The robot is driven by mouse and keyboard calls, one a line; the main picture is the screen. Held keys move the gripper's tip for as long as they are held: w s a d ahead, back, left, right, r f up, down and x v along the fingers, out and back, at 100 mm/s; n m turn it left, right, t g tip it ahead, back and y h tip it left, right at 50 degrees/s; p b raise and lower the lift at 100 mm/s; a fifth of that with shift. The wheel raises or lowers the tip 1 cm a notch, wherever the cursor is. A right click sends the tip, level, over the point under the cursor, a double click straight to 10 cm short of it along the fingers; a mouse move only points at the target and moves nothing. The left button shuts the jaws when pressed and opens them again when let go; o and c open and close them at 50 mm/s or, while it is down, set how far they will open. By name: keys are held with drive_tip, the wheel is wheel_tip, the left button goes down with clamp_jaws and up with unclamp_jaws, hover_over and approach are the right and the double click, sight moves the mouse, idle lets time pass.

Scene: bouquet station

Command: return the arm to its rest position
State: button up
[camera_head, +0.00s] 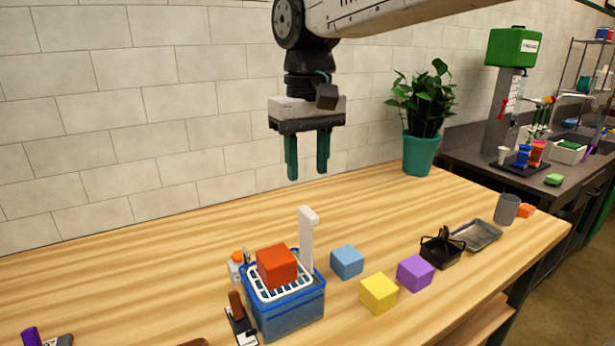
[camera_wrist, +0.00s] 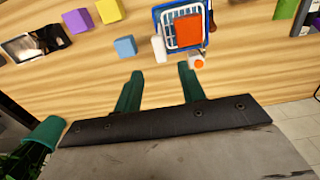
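My gripper (camera_head: 307,156) hangs above the back of the wooden table, its two green fingers apart and pointing down with nothing between them. In the wrist view the fingers (camera_wrist: 158,88) also show apart and empty over bare wood. It is well above the table and clear of the objects, behind and above the blue basket (camera_head: 290,318). My arm reaches in from the upper right.
A red block (camera_head: 276,266) sits on the basket's white grid. Blue (camera_head: 347,262), yellow (camera_head: 379,293) and purple (camera_head: 415,273) blocks stand to its right. A potted plant (camera_head: 420,152) stands at the back right, near the tiled wall (camera_head: 120,100). The table's back left is clear.

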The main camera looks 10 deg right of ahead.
idle(0.3)
drive_tip(key=s+d+f+m, duration=0.1)
drive_tip(key=s+d+f, duration=0.3)
drive_tip(key=s, duration=0.3)
drive_tip(key=s+d+f+m+t, duration=0.1)
drive_tip(key=s+d+f, duration=0.3)
drive_tip(key=s, duration=0.3)
drive_tip(key=s+d+f+m, duration=0.1)
drive_tip(key=s+d+f, duration=0.2)
drive_tip(key=s+d, duration=0.3)
drive_tip(key=shift+s+d+f, duration=0.25)
drive_tip(key=shift+s+f, duration=0.15)
drive_tip(key=shift+s, duration=0.3)
